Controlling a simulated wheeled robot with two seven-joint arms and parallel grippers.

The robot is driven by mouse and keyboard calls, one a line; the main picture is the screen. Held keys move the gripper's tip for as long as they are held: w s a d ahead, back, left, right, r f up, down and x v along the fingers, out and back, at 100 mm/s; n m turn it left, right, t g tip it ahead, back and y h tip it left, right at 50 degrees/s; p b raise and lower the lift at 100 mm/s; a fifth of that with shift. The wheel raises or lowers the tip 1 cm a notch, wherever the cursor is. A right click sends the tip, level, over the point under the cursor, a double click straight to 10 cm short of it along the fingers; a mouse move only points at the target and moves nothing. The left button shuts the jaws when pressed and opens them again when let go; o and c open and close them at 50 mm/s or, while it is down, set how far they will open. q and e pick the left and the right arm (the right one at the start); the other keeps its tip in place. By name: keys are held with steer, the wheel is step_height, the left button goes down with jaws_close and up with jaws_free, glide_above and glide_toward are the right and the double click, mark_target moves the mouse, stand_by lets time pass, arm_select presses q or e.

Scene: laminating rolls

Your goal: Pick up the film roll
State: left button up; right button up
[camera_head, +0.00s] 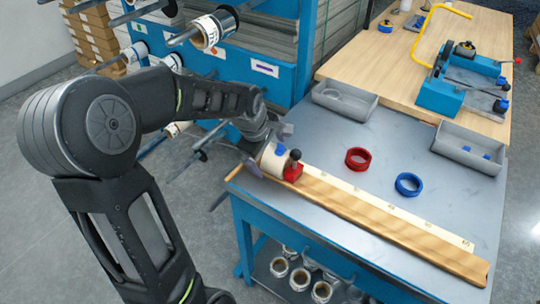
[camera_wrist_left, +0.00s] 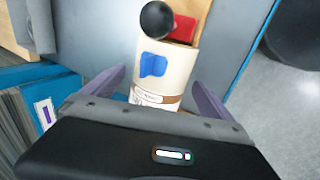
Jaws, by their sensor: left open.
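The film roll (camera_head: 271,162) is cream-coloured with a blue tab, at the left end of a long wooden measuring board (camera_head: 375,222). In the left wrist view the film roll (camera_wrist_left: 172,78) points up and away from my gripper, with a brown band and printed label at its near end. My left gripper (camera_head: 266,152) is open at the roll; in its wrist view the purple fingers (camera_wrist_left: 160,92) stand on both sides of the roll's near end, with visible gaps. A red block with a black knob (camera_head: 294,168) sits right beside the roll. My right gripper is not in view.
A red ring (camera_head: 358,158) and a blue ring (camera_head: 408,184) lie on the grey table. Grey trays (camera_head: 345,101) (camera_head: 468,149) stand along its back. A blue rack (camera_head: 270,78) with pegs and rolls stands behind my left arm. The table's middle is mostly clear.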

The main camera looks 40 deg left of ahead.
arm_select(q)
steer(key=shift+w+f, duration=0.15)
steer(key=shift+f, duration=0.25)
steer(key=c, duration=1.8)
